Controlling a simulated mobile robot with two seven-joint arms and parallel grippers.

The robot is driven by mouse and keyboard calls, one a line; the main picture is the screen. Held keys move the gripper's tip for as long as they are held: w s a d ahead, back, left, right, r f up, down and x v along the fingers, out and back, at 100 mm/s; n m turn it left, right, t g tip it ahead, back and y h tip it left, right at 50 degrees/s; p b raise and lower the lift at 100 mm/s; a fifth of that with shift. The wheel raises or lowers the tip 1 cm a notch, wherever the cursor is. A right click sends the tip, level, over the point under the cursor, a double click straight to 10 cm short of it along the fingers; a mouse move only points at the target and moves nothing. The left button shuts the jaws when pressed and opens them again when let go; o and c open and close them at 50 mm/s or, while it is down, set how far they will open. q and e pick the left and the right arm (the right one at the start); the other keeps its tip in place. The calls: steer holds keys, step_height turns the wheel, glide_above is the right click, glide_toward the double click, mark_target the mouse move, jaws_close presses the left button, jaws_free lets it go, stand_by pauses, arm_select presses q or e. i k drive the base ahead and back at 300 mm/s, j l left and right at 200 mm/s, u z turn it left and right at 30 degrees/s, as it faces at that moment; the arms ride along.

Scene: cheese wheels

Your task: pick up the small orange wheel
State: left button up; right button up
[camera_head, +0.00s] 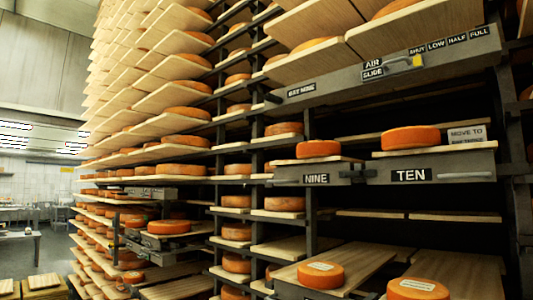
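Several orange cheese wheels rest on wooden boards, and I cannot tell for sure which one the task means. A smaller-looking orange wheel (318,149) sits on the board above the NINE label. A larger orange wheel (411,138) sits on the board above the TEN label. Lower down, an orange wheel with a white label (321,281) lies on a pulled-out board, and another labelled wheel (418,289) is cut off by the bottom edge. Neither of my grippers is in view.
Tall dark racks of wooden boards (345,262) fill the middle and right. A metal slide panel (390,74) with a yellow handle (417,62) juts out above. A "MOVE TO" sign (467,135) stands beside the TEN wheel. Open floor and a table (20,236) show at left.

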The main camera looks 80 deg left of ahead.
mark_target(311, 148)
steer(key=u, duration=2.05)
